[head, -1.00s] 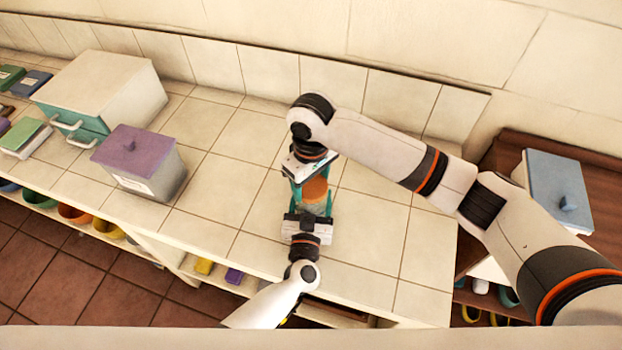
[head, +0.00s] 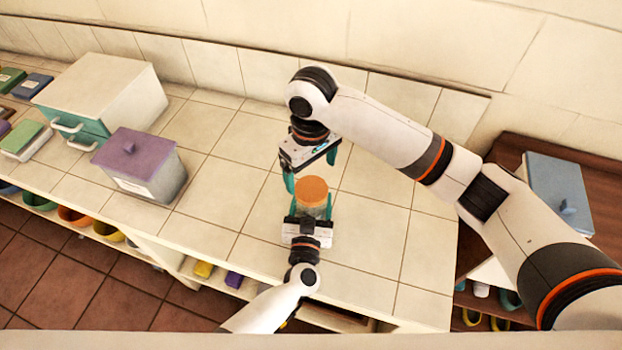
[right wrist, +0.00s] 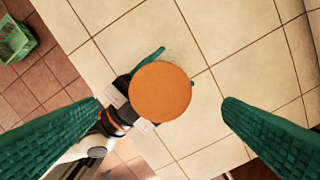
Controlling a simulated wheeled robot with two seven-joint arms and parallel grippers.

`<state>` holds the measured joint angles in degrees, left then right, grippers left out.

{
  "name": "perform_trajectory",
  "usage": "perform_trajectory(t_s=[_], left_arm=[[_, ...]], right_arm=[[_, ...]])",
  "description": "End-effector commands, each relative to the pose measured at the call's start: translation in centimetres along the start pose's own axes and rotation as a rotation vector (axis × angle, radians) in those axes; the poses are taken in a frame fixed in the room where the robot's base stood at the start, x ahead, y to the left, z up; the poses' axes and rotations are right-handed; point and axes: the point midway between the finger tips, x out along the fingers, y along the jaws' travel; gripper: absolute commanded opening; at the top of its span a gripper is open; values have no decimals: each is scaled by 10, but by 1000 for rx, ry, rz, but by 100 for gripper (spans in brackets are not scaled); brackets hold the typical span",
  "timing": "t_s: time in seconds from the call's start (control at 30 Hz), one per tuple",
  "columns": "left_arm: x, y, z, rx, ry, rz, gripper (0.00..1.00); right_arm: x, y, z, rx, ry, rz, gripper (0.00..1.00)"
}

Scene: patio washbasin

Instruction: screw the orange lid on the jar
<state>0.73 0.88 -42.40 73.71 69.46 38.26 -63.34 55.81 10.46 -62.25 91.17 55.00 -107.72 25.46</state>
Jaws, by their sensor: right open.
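The orange lid (head: 314,187) sits on top of the jar (head: 312,208), whose pale side shows just below it. I cannot tell how tightly the lid sits. The lid also shows from above as a full disc in the right wrist view (right wrist: 160,91) and hides the jar there. My left gripper (head: 311,211) is shut on the jar, one teal finger on each side. My right gripper (head: 311,170) is open and empty above the lid. Its two fingers stand wide on either side of the lid in the right wrist view, apart from it.
The tiled counter (head: 375,215) is clear around the jar. A purple-lidded box (head: 148,172) and a white and teal drawer box (head: 105,92) stand to the left. A blue-lidded box (head: 560,190) is on the brown shelf at right. Several coloured pots are below the counter.

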Motion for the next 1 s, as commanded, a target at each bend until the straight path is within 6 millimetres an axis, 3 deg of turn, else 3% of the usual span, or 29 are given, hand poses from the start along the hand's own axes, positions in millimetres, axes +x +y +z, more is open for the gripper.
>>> perform_trajectory(t_s=[0.1,0.3,0.7,0.73,0.87,1.0], left_arm=[[0,0,0,0,1,-1,2],[0,0,-1,0,1,-1,2],[0,0,0,0,1,-1,2],[0,0,0,0,1,-1,68],[0,0,0,0,1,0,89],[0,0,0,0,0,0,91]], right_arm=[[-26,0,1,-2,-3,-1,90],[-56,0,0,0,-2,-1,90],[-65,0,0,0,0,-1,90],[-65,0,0,0,0,-1,90],[-65,0,0,0,0,-1,90],[-65,0,0,0,0,-1,90]])
